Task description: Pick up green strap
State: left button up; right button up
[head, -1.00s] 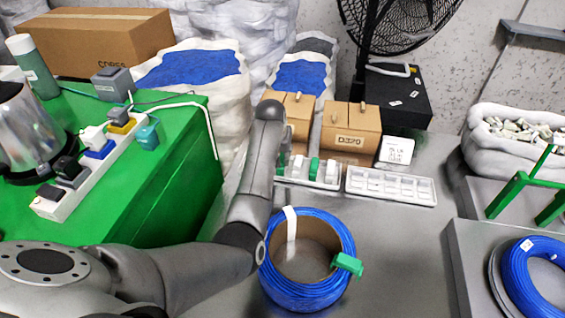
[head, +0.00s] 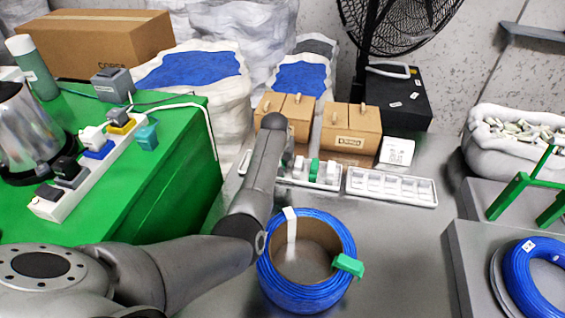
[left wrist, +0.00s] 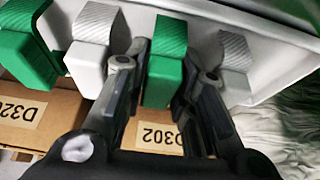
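Several green and white straps hang over a white tray (head: 330,183) on the grey table, beyond the blue cable coil. In the left wrist view, a green strap (left wrist: 165,68) stands between the two fingers of my left gripper (left wrist: 168,82). The fingers are apart, one on each side of it; I see no clear grip on it. A white strap (left wrist: 90,65) and another green strap (left wrist: 28,50) are to its left, and a grey-white strap (left wrist: 235,62) is to its right. In the head view, my left forearm hides the gripper and part of the tray. My right gripper is not in view.
The blue cable coil (head: 340,235) stands close beside my left arm, with a white and a green strap on it. An empty compartment tray (head: 392,196) is right of the strap tray. Cardboard boxes (head: 350,143) stand behind. The table right of the coil is clear.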

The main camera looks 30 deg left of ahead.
pick_arm(q)
jog(key=shift+c, duration=0.9)
